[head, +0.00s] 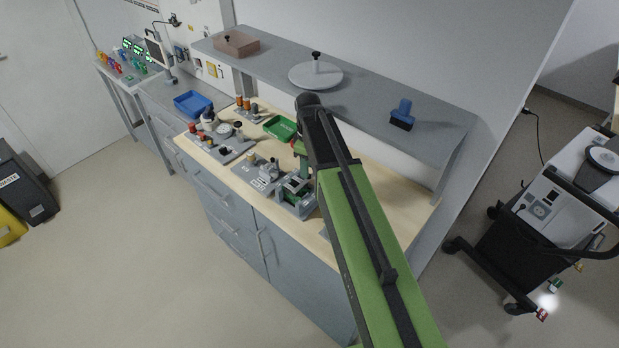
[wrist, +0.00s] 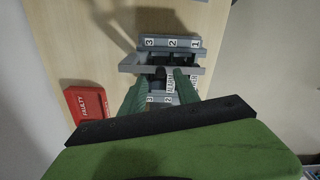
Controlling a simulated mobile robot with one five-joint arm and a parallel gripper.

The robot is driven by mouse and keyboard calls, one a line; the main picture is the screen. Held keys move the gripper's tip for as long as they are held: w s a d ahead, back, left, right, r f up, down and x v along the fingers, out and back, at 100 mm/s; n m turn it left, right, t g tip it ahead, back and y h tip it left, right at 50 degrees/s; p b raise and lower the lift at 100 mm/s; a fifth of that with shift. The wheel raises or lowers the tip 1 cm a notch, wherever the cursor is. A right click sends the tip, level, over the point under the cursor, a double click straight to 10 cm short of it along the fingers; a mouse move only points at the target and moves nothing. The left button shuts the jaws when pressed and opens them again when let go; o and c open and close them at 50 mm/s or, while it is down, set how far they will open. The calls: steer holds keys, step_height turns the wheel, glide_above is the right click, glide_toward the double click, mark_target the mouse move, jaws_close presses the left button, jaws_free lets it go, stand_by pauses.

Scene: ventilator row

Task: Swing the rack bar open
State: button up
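The grey rack (wrist: 172,42) stands on the light wooden counter, with numbers 3, 2, 1 on its far edge and more numbers and small labels nearer me. A light grey bar (wrist: 132,64) crosses the rack's middle, partly hidden by my fingers. My gripper (wrist: 168,76) is over the rack with its two green fingers apart, tips near the bar. I cannot tell whether they touch it. A strip of the rack with a label shows between the fingers. In the head view the rack (head: 295,198) is at the counter's front, beside my arm, which hides part of it.
A red box marked "FAULTY" (wrist: 88,103) lies left of the rack in the wrist view. A green tray (head: 280,127), a blue tray (head: 192,104) and several small fixtures stand along the counters. A grey shelf (head: 375,100) overhangs the counter. A wheeled machine (head: 555,200) stands at the right.

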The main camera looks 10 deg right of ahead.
step_height(320, 180, down, 3)
steer(key=shift+s+r+b, duration=0.1)
steer(key=shift+b, duration=0.65)
steer(key=shift+r, duration=0.1)
jaws_close()
stand_by(0.7)
